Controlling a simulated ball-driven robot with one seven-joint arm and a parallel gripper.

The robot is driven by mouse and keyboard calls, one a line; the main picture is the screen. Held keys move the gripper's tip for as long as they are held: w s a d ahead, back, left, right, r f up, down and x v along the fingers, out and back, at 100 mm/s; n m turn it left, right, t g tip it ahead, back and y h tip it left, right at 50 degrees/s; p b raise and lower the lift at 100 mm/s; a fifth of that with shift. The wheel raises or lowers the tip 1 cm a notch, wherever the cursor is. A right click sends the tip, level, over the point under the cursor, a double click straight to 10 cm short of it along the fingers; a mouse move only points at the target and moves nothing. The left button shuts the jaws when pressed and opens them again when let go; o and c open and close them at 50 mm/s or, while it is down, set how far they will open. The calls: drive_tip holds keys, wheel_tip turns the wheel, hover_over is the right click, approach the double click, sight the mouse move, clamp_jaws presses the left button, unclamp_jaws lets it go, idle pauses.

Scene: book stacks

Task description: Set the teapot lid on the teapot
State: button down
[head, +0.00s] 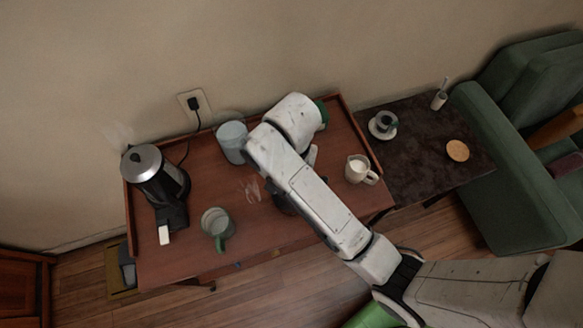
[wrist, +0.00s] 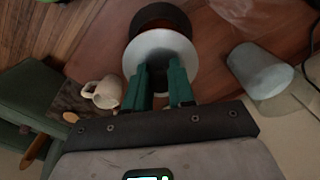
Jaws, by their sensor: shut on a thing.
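In the wrist view my gripper (wrist: 161,78) has its green fingers closed on a pale round disc, the teapot lid (wrist: 158,48). A dark brown round object, seemingly the teapot (wrist: 160,14), shows just beyond the lid and is partly hidden by it. I cannot tell whether the lid touches it. In the head view a dark rounded piece, likely the teapot (head: 284,204), shows at the lower left edge of my arm, which hides most of it. My fingers are hidden there.
The reddish tray table (head: 190,258) holds a kettle (head: 158,178) at left, a green-handled mug (head: 216,224), a grey-blue canister (head: 231,137) and a cream jug (head: 358,168). A dark side table (head: 425,135) with a cup (head: 385,122) stands right, beside a green armchair (head: 520,200).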

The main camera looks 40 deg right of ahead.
drive_tip(key=shift+w+f, duration=0.1)
drive_tip(key=shift+f, duration=2.2)
drive_tip(key=shift+f, duration=1)
idle(0.4)
drive_tip(key=c, duration=0.9)
unclamp_jaws()
drive_tip(key=shift+o, duration=0.4)
drive_tip(key=o, duration=0.5)
